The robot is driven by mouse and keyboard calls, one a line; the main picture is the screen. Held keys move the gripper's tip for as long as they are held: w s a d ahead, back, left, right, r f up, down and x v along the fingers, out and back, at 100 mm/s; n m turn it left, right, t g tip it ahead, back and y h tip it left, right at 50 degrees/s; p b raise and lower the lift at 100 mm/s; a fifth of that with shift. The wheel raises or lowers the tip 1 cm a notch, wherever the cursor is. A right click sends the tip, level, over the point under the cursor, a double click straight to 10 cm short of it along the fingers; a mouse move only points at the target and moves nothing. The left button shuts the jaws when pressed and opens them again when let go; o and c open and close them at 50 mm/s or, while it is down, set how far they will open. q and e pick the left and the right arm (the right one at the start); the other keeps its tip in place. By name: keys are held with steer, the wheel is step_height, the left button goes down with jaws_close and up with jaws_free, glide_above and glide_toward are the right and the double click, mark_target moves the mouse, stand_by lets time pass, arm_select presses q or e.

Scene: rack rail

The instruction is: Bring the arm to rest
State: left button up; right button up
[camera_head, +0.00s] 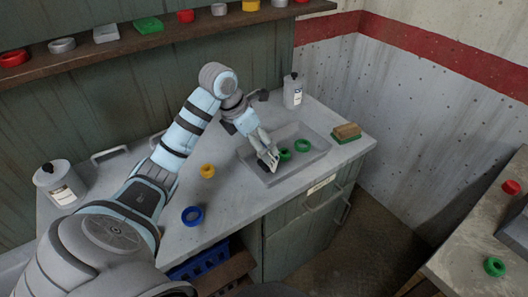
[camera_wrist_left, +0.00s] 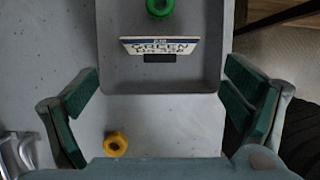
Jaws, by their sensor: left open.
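My left arm reaches in from the left in the head view, with its left gripper (camera_head: 262,150) over the near left part of a grey tray (camera_head: 318,155). In the left wrist view the fingers of the left gripper (camera_wrist_left: 162,95) stand wide apart with nothing between them. A white card (camera_wrist_left: 160,46) reading "GREEN" shows at the tray beyond the fingers. Two green rings (camera_head: 302,146) (camera_head: 285,155) lie in the tray; one green ring (camera_wrist_left: 160,6) shows at the top of the wrist view. My right gripper is not in view.
A yellow ring (camera_head: 207,171) and a blue ring (camera_head: 192,216) lie on the counter (camera_head: 235,205). White bottles (camera_head: 292,92) (camera_head: 60,184) and a sponge (camera_head: 347,131) stand around. A shelf (camera_head: 170,35) holds several items. A side table (camera_head: 480,235) carries a green ring (camera_head: 494,267).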

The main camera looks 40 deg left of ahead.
arm_select(q)
steer(key=v, duration=0.3)
steer(key=shift+s+r, duration=0.1)
steer(key=shift+r, duration=0.1)
